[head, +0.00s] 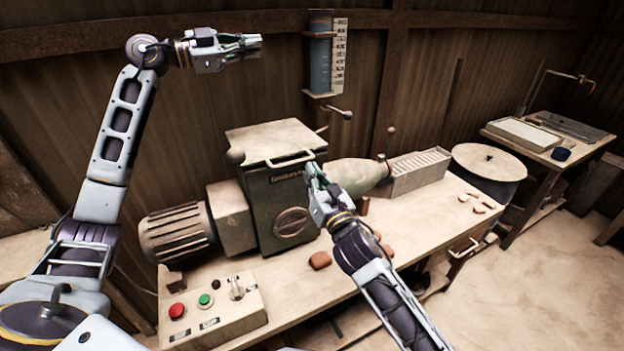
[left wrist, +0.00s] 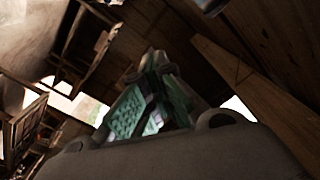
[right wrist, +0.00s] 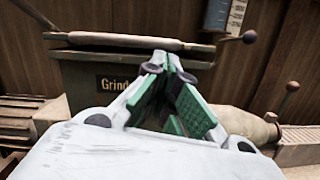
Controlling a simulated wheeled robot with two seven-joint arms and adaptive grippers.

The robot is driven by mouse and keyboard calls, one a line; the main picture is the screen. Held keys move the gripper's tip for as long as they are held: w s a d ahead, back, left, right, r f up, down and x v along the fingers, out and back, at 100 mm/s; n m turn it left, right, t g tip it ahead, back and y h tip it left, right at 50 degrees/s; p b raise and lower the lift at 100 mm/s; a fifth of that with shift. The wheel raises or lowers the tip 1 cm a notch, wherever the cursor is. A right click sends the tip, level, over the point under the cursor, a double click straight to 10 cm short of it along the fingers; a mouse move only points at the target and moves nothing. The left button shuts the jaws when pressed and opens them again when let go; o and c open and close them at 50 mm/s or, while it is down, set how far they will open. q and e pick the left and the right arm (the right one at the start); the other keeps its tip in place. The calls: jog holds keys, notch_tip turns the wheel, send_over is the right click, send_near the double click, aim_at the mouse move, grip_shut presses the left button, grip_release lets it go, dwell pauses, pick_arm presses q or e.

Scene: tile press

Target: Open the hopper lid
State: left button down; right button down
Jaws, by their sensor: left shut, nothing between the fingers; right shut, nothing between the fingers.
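The green hopper box (head: 283,213) stands on the workbench with its pale lid (head: 272,140) lying flat on top, closed. A bar handle (head: 290,159) runs along the lid's front edge. My right gripper (head: 312,170) is shut and empty, just in front of the box near the right end of the handle; I cannot tell if it touches. The right wrist view shows the handle (right wrist: 130,41) above and beyond the fingertips. My left gripper (head: 258,45) is shut and empty, raised high at the left, away from the lid.
A motor (head: 175,232) sits left of the box, and a control box (head: 212,312) with red and green buttons in front. A ball-ended lever (head: 346,114) and a tapered barrel (head: 355,176) lie to the right. A gauge tube (head: 321,55) hangs on the wall.

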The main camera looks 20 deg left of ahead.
pick_arm(q)
jog(key=c, duration=1.5)
grip_release()
jog(key=shift+s, duration=0.1)
jog(key=shift+v, duration=5.9)
